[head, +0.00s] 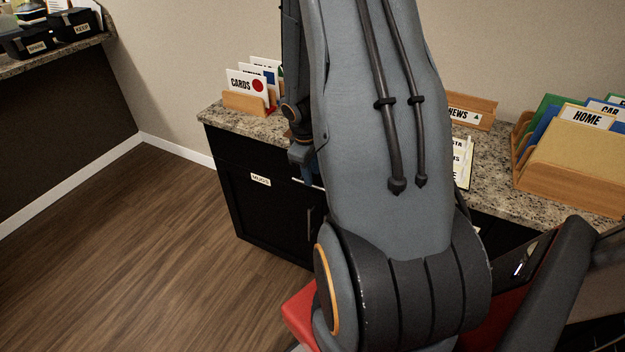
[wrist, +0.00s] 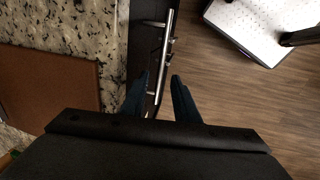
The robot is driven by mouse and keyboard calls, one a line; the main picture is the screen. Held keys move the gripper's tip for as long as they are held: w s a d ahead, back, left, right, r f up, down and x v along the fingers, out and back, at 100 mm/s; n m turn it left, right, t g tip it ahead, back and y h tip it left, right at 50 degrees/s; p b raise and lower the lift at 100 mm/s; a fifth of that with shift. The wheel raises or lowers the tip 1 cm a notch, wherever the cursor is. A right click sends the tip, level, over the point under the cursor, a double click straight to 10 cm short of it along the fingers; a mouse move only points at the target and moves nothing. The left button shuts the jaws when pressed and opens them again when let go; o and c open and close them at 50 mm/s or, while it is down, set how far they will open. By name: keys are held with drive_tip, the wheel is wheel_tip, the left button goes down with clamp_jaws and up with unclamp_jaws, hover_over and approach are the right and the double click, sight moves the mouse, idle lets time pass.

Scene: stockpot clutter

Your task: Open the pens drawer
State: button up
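In the wrist view, my gripper (wrist: 160,76) has its two dark blue fingers apart. A silver bar handle (wrist: 168,30) on a dark drawer front (wrist: 140,42) runs down between the fingers, with a gap visible on the right side. I cannot tell whether the left finger touches it. No label shows on that front in the wrist view, so I cannot confirm that it is the pens drawer. The front looks flush with the counter edge. In the head view, my arm hides most of the drawer fronts and the gripper's fingers are not clear.
A granite counter (head: 490,165) tops the dark cabinets. On it stand a CARDS holder (head: 245,103), a NEWS holder (head: 480,118) and a wooden HOME file box (head: 570,175). A cabinet door labelled MUGS (head: 261,180) is at the left. Open wood floor (head: 150,240) lies in front.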

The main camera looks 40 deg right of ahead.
drive_tip(key=shift+w+d+f+b, duration=0.1)
drive_tip(key=shift+d+f+b, duration=0.05)
drive_tip(key=shift+f, duration=0.8)
drive_tip(key=shift+w+d+f+b, duration=0.1)
drive_tip(key=shift+d+f+b, duration=0.05)
drive_tip(key=shift+f, duration=0.75)
clamp_jaws()
